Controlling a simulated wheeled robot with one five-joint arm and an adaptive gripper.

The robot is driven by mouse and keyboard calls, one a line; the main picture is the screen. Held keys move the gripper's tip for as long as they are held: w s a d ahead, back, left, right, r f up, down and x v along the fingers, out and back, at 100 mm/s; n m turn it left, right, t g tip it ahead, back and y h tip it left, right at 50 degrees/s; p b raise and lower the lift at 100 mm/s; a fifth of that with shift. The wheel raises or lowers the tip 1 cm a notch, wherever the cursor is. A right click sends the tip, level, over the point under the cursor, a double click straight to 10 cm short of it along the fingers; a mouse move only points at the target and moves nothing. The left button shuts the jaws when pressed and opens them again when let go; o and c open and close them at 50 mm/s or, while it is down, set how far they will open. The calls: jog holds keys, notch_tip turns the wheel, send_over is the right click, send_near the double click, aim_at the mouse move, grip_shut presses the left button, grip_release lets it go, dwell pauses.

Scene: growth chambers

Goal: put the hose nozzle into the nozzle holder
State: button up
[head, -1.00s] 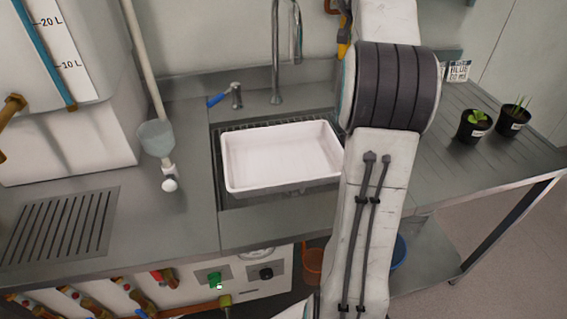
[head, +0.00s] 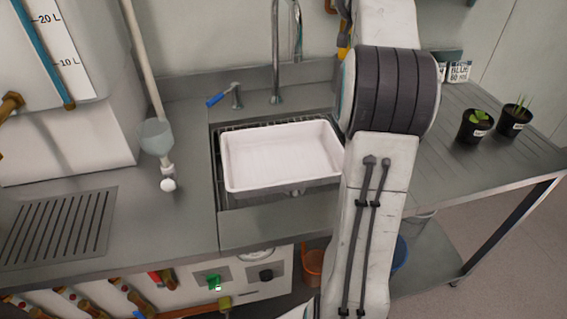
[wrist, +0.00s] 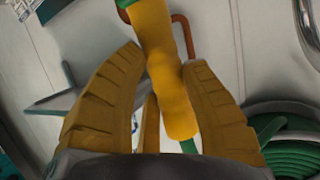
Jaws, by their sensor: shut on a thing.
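The hose nozzle (wrist: 168,75) is a yellow rounded body with a green part at its upper end, seen in the wrist view. My gripper (wrist: 162,58) has ribbed yellow fingers and is shut on the nozzle, which lies between them and reaches beyond their tips. An orange-brown bent bar (wrist: 188,32) shows behind the nozzle against the pale wall; it may be the nozzle holder, but I cannot tell. Whether the nozzle touches it is unclear. In the head view my arm hides most of this area, with only a bit of yellow (head: 343,50) beside it.
A white tub (head: 282,160) sits in the sink, beside a tap (head: 276,60). Two potted plants (head: 474,127) stand on the right bench. A green coiled hose (wrist: 292,140) is at right in the wrist view. A large white tank (head: 70,130) stands at left.

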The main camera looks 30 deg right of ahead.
jog(key=shift+f+b, duration=1.35)
jog(key=shift+f, duration=0.15)
jog(key=o, duration=1)
jog(key=shift+o, duration=1.2)
jog(key=shift+f, duration=0.1)
